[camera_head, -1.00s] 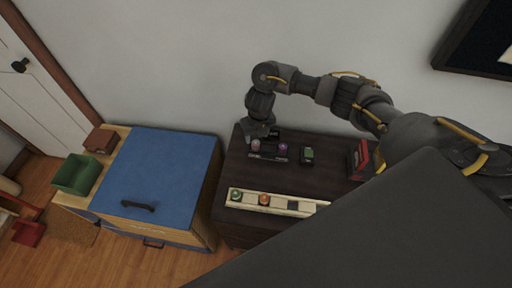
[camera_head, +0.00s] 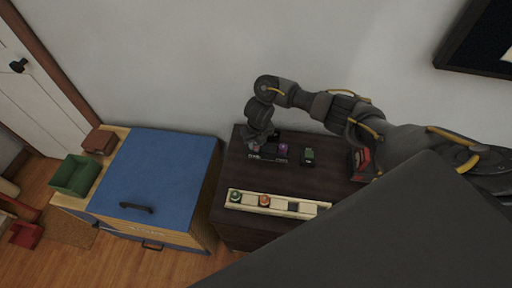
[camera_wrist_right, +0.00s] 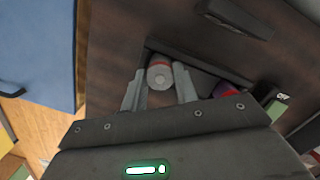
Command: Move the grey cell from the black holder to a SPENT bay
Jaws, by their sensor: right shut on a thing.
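My right gripper (camera_wrist_right: 160,88) is shut on a cell (camera_wrist_right: 160,76) with a grey end and a dull red band, between its fingertips in the wrist view. In the head view this gripper (camera_head: 253,146) is at the left end of the black holder (camera_head: 268,157) and hides that cell. A purple cell (camera_head: 283,148) stands at the holder's right. A long cream tray (camera_head: 246,207) lies at the front of the dark cabinet, with a green-topped cell (camera_head: 235,196), an orange-topped cell (camera_head: 264,200) and a dark square bay (camera_head: 293,206). Its labels are too small to read. My left gripper is out of view.
A small green-faced device (camera_head: 308,156) stands right of the holder, and a red and black object (camera_head: 361,163) stands farther right. A blue-lidded chest (camera_head: 160,175) stands left.

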